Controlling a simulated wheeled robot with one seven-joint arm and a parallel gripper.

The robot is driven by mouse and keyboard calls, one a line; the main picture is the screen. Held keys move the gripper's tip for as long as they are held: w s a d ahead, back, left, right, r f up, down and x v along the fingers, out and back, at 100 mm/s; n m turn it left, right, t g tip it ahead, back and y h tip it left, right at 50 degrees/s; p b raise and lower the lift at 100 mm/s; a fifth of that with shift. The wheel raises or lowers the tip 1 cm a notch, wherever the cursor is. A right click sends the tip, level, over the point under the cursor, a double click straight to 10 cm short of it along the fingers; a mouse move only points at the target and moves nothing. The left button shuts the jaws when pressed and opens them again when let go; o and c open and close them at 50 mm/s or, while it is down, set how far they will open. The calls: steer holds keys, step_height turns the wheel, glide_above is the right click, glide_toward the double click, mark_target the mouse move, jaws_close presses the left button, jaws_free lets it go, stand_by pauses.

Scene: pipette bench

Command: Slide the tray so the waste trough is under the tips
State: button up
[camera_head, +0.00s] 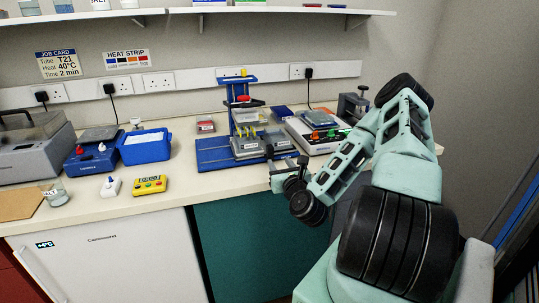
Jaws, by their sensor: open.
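A blue pipette stand (240,79) stands on a blue base (213,158) on the bench. Several yellow tips (246,131) point down from its clear head (246,115). Below and around the tips is a grey tray (249,154) with compartments, its front carrying small labels too small to read. I cannot tell which compartment is the waste trough or exactly what lies under the tips. My gripper (286,158) is open at the tray's front right, its fingers apart. I cannot tell whether a finger touches the tray.
A white instrument with coloured buttons (316,134) stands right of the stand, close to my arm. The bench between timer and stand is clear.

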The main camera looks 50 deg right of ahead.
mark_target(271, 151)
steer(key=w+b, duration=0.1)
steer(key=b, duration=0.3)
steer(key=d+b, duration=0.1)
steer(key=b, duration=0.2)
steer(key=shift+w+d+f+b, duration=0.25)
steer(key=shift+w+f+b, duration=0.1)
steer(key=shift+b, duration=0.05)
steer(key=shift+w+a+f+b, duration=0.1)
steer(key=shift+w+b, duration=0.05)
steer(key=shift+b, duration=1)
steer(key=x, duration=0.8)
steer(key=shift+w+r+b, duration=0.3)
steer(key=shift+w+r, duration=0.05)
steer(key=shift+c, duration=0.3)
